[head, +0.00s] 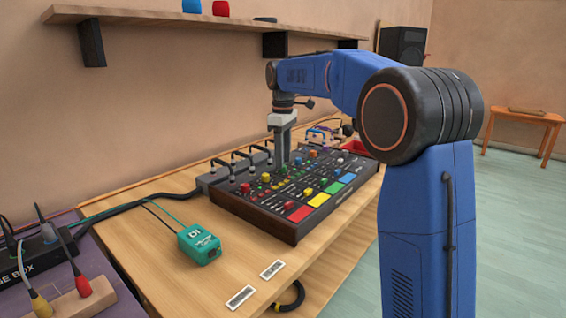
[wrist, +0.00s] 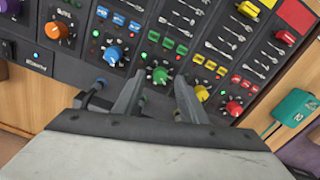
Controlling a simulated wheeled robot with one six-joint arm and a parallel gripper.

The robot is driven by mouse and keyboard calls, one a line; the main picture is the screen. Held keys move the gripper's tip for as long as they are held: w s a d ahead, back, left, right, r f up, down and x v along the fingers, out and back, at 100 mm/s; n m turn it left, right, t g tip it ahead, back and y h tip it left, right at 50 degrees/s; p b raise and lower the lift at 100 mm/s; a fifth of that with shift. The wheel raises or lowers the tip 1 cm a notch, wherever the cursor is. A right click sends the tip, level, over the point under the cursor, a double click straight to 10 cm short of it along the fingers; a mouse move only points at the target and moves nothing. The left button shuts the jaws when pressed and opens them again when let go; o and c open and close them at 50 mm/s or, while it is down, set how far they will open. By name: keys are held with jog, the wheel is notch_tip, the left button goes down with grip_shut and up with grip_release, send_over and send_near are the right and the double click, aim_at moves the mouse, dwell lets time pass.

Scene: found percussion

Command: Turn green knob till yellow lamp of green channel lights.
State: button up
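The mixer (head: 262,221) is a dark console with coloured knobs and pads on the wooden table. In the wrist view the green knob (wrist: 160,75) stands on the panel between the blue knob (wrist: 112,55) and the yellow knob (wrist: 201,93). My gripper (wrist: 159,84) is open, and its two fingers show to either side of the green knob; I cannot tell whether they touch it. A small lamp (wrist: 143,55) beside the green knob glows green. I see no clearly lit yellow lamp there. In the head view my gripper (head: 283,163) points down over the mixer's knobs and hides the green knob.
A red knob (wrist: 234,107) and an orange knob (wrist: 61,32) share the row. Several black cables arch behind the mixer. A teal DI box (head: 199,245) stands left of it. A shelf (head: 200,20) hangs on the wall. The table's front strip is mostly clear.

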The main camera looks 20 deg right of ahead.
jog(key=shift+f, duration=0.95)
grip_shut()
jog(key=shift+m, duration=2.9)
grip_release()
